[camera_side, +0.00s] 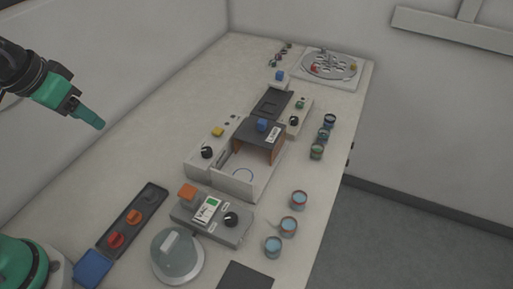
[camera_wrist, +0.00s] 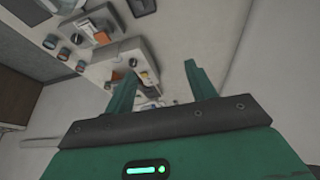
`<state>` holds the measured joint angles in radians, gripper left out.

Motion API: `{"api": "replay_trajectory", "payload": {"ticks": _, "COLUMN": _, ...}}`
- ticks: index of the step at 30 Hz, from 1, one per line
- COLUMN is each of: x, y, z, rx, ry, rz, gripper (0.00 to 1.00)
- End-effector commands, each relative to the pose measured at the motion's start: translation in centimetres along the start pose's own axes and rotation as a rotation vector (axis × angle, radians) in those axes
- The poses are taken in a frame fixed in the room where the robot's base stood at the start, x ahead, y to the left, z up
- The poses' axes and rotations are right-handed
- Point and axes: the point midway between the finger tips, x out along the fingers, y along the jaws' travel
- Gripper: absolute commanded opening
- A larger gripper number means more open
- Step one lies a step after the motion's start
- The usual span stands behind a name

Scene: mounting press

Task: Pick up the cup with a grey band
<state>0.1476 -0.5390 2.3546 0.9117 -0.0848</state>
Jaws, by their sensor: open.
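Several small cups stand along the right part of the bench in the side view. A front group has a rear cup (camera_side: 298,200), a middle cup (camera_side: 288,227) and a front cup (camera_side: 273,248), all with light blue inside. A back group has darker cups (camera_side: 317,152) in a row. The front cup looks greyish and the other two front cups look reddish-brown, but I cannot tell for sure which band is grey. My gripper (camera_side: 88,115) hangs high at the left, far from all cups. In the wrist view my gripper (camera_wrist: 162,62) has its fingers apart and nothing between them.
A press with an open box (camera_side: 234,185) fills the middle bench. A control box (camera_side: 210,217), a domed jar (camera_side: 177,256), a dark tray with knobs (camera_side: 133,217) and a blue block (camera_side: 92,268) stand nearer. A round basin (camera_side: 331,66) is at the back.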

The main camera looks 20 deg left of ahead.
Motion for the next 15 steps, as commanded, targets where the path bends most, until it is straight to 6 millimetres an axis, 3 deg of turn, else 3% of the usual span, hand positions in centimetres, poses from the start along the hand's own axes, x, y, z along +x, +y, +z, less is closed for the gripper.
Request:
{"api": "replay_trajectory", "payload": {"ticks": 6, "x": 1.7, "y": 3.9, "z": -2.9, "rx": 0.046, "ry": -0.069, "rz": 0.037, "gripper": 0.56}}
{"api": "replay_trajectory", "payload": {"ticks": 15, "x": 4.8, "y": 10.3, "z": -5.6, "rx": 0.105, "ry": -0.157, "rz": 0.068, "gripper": 0.56}}
